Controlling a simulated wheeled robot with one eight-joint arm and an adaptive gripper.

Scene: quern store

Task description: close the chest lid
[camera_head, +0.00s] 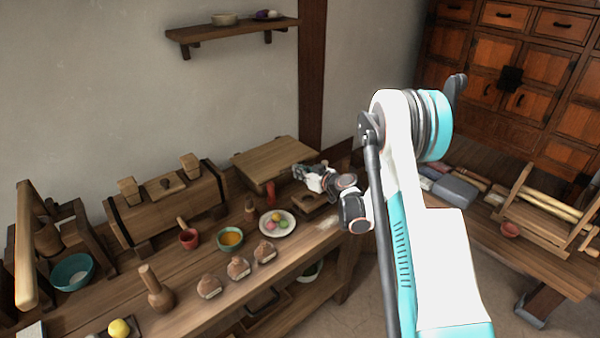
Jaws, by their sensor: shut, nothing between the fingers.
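A flat, square, light-wood top (275,158), which looks like the chest lid, lies at the back right of the long table. It looks nearly level; I cannot tell whether a gap remains under it. The chest body beneath it is mostly hidden. My gripper (299,171) is shut and empty at the right front edge of this top. I cannot tell whether it touches the wood. My arm comes in from the right and hides part of the table's end.
A plate of coloured balls (278,232), a red cup (270,193) and a small wooden tray (311,203) stand near my gripper. A banded wooden box (165,209) stands to the left. A wall shelf (235,33) hangs above. A second table (480,215) is at right.

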